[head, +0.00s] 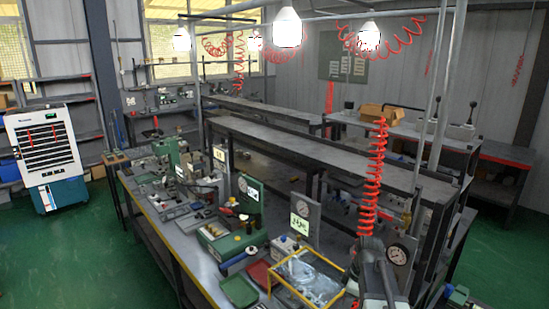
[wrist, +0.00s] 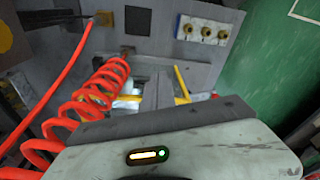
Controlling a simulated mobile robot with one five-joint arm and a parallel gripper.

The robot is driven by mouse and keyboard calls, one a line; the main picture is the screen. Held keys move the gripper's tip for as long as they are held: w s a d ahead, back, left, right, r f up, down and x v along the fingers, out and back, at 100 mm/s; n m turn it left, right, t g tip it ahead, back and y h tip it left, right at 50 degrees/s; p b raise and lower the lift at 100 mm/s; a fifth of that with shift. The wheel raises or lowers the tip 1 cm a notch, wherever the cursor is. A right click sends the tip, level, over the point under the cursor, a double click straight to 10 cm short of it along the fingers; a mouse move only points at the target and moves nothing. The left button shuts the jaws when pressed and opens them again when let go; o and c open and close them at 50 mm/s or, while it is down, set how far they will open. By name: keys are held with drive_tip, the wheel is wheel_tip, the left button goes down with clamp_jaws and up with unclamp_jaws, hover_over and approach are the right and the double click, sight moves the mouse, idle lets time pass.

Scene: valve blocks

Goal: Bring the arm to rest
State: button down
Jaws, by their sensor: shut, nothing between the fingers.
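My gripper (wrist: 157,90) shows in the wrist view beyond the pale wrist housing with its small lit lamp. Its grey fingers are together with nothing held between them. In front of it are a grey panel and a yellow-edged frame, blurred and partly hidden. A red coiled hose (wrist: 88,95) hangs close on the left of the gripper; I cannot tell whether they touch. In the head view, a grey jointed shape at the lower right, by the lower end of the red coil (head: 371,185), looks like my arm; its fingertips cannot be made out there.
A crowded workbench (head: 165,232) holds a green valve block (head: 232,240), a yellow-framed tray (head: 305,279), a green tray (head: 239,291) and upright panels with gauges. Long, mostly bare benches (head: 290,135) stand behind. A white-and-teal cooler (head: 45,155) stands on the green floor at left.

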drive_tip(key=s+a+f+m+h+b, duration=0.1)
drive_tip(key=s+a+f+m, duration=0.3)
drive_tip(key=s+a+m, duration=0.4)
drive_tip(key=a+m+b, duration=0.1)
drive_tip(key=a+m, duration=0.1)
drive_tip(key=m, duration=0.1)
drive_tip(key=shift+a+f+m+h+b, duration=0.25)
drive_tip(key=shift+f+m+h+b, duration=0.05)
drive_tip(key=shift+m, duration=0.1)
